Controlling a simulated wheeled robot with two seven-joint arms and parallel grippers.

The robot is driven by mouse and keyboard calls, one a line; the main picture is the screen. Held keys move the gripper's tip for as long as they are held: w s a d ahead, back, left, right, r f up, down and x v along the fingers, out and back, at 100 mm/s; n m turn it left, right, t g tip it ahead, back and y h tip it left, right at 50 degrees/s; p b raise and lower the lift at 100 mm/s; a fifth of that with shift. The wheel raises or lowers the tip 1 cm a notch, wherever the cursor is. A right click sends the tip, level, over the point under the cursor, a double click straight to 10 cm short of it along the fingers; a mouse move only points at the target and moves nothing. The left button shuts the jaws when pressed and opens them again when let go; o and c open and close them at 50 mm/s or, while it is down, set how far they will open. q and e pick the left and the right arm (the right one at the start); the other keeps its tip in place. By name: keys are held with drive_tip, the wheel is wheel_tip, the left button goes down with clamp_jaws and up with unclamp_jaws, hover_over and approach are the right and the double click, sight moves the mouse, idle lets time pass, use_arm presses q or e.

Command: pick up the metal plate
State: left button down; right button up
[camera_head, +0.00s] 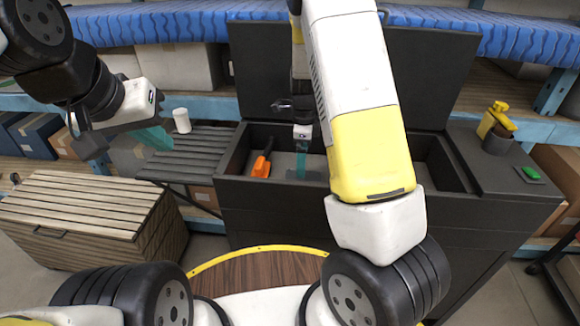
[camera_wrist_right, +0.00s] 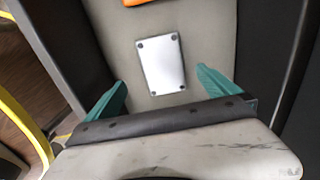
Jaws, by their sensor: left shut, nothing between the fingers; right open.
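The metal plate (camera_wrist_right: 162,65) is a pale rectangle with dark dots at its corners. In the right wrist view it lies flat on the grey floor of the open dark box (camera_head: 232,160). My right gripper (camera_wrist_right: 160,92) is open above the plate, with one teal finger to each side and nothing between them. In the head view my right gripper (camera_head: 301,165) reaches down into the box, and I cannot make out the plate there. My left gripper (camera_head: 158,138) is shut and empty at the left, over a slatted grey shelf, away from the box.
An orange-handled tool (camera_head: 262,164) lies in the box, left of my right gripper. The box's raised lid (camera_head: 430,75) stands behind. A cup with a yellow item (camera_head: 498,125) and a green object (camera_head: 531,173) sit on the right side. A white cylinder (camera_head: 182,120) stands on the slatted shelf (camera_head: 195,160).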

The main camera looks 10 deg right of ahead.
sight(311, 176)
drive_tip(key=f, duration=0.8)
drive_tip(key=shift+w+d, duration=0.2)
drive_tip(key=shift+d, duration=0.1)
drive_tip(key=shift+r, duration=0.15)
drive_tip(key=c, duration=1.9)
